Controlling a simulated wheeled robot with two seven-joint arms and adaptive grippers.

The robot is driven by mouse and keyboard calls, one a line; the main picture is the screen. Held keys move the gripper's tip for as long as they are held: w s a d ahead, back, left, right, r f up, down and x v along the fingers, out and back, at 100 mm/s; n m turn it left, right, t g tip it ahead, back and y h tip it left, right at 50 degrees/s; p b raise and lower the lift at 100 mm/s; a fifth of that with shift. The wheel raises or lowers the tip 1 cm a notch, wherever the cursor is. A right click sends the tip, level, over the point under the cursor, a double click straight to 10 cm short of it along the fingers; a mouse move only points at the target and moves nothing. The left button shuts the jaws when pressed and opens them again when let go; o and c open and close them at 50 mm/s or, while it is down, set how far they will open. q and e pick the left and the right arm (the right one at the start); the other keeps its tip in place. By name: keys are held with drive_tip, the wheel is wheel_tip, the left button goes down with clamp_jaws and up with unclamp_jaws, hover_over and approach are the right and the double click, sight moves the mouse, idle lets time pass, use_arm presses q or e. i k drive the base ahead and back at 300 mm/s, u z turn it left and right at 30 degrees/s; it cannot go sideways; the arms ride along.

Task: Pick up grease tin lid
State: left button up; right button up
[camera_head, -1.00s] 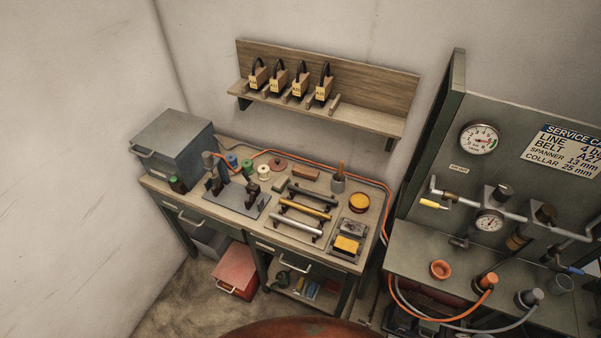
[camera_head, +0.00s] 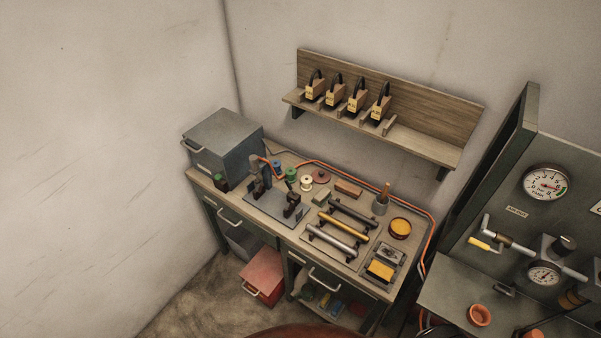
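A small round tin (camera_head: 400,228) with a yellow top and a darker reddish rim stands at the right end of the workbench (camera_head: 252,215). I cannot tell whether the yellow is a lid or grease inside. A flat dark red disc (camera_head: 321,177) lies near the back of the bench, beside a cream spool (camera_head: 306,183); whether it is the lid is unclear. Neither of my grippers is in view.
A grey metal box (camera_head: 222,143) stands at the bench's left end. Black, yellow and silver bars (camera_head: 343,234) lie mid-bench, with a yellow block (camera_head: 381,270) in front. A cup with a handle (camera_head: 381,203) stands by the tin. A wall shelf (camera_head: 437,145) hangs above; a gauge panel (camera_head: 548,225) is right.

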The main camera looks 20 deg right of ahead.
sight(321, 175)
drive_tip(key=z, duration=0.05)
drive_tip(key=i, duration=0.95)
drive_tip(key=z, duration=0.15)
